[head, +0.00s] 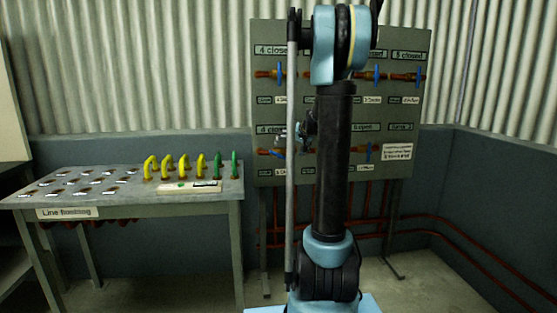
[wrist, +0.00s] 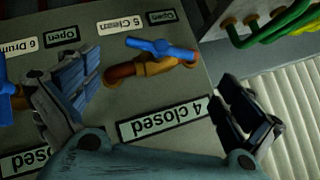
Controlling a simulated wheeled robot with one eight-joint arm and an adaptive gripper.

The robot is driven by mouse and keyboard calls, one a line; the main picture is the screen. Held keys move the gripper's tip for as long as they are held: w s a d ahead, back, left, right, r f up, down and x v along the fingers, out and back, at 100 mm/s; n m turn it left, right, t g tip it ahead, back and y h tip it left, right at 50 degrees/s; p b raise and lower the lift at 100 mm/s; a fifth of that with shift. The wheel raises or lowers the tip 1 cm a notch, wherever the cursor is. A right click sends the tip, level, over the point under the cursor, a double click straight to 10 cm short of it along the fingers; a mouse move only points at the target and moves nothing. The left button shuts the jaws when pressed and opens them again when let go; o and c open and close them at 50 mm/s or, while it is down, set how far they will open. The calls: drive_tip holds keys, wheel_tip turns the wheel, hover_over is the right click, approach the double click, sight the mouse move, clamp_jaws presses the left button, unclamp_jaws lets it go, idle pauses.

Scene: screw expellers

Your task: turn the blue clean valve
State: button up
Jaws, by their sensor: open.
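A blue-handled valve on a brass-coloured pipe (wrist: 160,50) sits between and beyond my fingers in the wrist view, which is turned upside down. Beside it is a small plate that seems to read "5 Clean" (wrist: 119,25), and a larger "4 closed" plate (wrist: 165,119). In the head view the lower-left valve (head: 277,152) is just left of my gripper (head: 303,136), partly hidden by it. My gripper is open and empty, its fingers (wrist: 160,92) spread wide on either side of the handle, with no contact visible.
Another blue handle (wrist: 8,95) is close to the left finger in the wrist view. The grey panel (head: 262,105) carries several more valves. A table (head: 120,205) with yellow and green hooped handles (head: 175,166) stands left of it. My arm covers the panel's middle.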

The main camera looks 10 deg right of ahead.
sight(279, 156)
drive_tip(key=x, duration=1.1)
drive_tip(key=shift+f, duration=0.15)
drive_tip(key=c, duration=0.8)
